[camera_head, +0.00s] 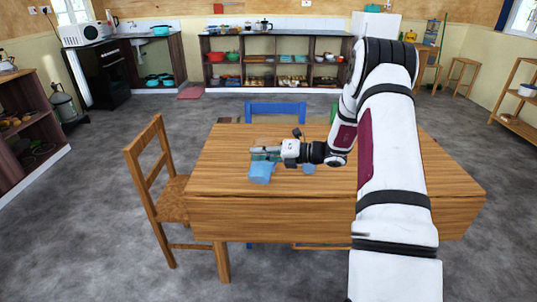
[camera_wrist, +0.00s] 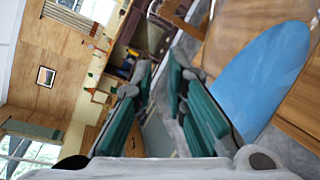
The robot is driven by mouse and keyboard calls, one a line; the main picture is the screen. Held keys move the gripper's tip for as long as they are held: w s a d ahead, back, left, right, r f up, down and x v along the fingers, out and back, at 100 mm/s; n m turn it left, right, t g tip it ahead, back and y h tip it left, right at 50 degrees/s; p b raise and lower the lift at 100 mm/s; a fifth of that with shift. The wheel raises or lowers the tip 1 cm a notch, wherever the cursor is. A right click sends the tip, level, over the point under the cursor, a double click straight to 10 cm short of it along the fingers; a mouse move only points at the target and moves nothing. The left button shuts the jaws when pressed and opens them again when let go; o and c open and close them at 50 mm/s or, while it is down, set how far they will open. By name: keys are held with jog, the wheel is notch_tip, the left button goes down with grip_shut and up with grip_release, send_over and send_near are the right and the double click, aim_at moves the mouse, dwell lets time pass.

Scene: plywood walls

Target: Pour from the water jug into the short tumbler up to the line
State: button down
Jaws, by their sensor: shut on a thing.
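My gripper (camera_head: 262,152) reaches left over the wooden table, shut on what appears to be the clear water jug. Blue water in the jug (camera_head: 261,173) shows just in front of and below the fingers. In the wrist view the blue water (camera_wrist: 265,80) fills the right side, with a slanting, curved outline. The teal finger pads (camera_wrist: 160,85) stand left of it; the exact grip on the jug is hard to make out. A small blue shape (camera_head: 309,168) shows on the table below my wrist, partly hidden; I cannot tell whether it is the short tumbler.
The wooden table (camera_head: 230,210) has bare room at its front and left. A wooden chair (camera_head: 160,190) stands at its left and a blue chair (camera_head: 275,107) behind it. A small dark object (camera_head: 297,133) shows behind my gripper. My arm hides much of the table's right side.

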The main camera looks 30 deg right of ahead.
jog(key=shift+w+d+r+p, duration=0.1)
jog(key=shift+w+r+p, duration=0.05)
jog(key=shift+r+p, duration=0.25)
dwell(1.1)
